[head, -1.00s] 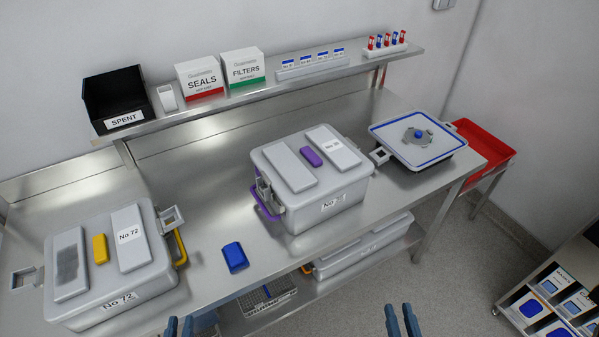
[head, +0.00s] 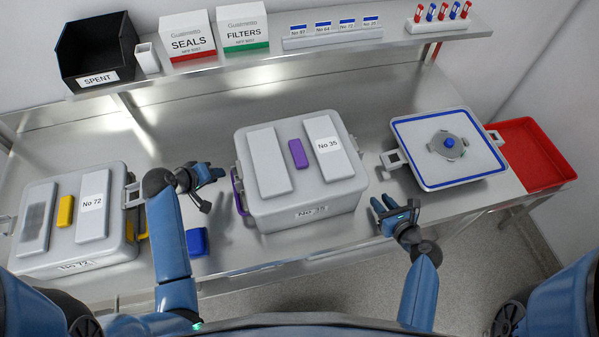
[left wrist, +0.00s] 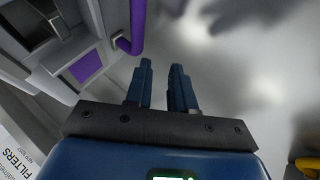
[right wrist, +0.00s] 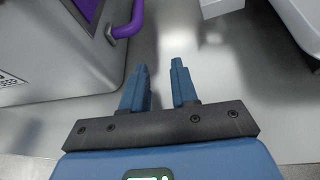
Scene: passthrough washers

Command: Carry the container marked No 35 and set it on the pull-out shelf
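The container marked No 35 (head: 300,205) is a grey lidded box standing on the steel bench, with a purple tag on its lid. Its purple left handle (head: 238,192) shows in the head view. A purple handle also shows in the left wrist view (left wrist: 137,28) and the right wrist view (right wrist: 128,24). My left gripper (head: 214,188) is open and empty to the left of the container, apart from the handle. My right gripper (head: 383,204) is open and empty near the container's right side, apart from it. I cannot make out a pull-out shelf.
A grey container marked No 72 (head: 70,235) stands at the left and a blue block (head: 197,241) lies near the front edge. A blue-edged tray with a knob (head: 448,146) and a red bin (head: 530,160) are at the right. A raised shelf (head: 370,43) runs along the back.

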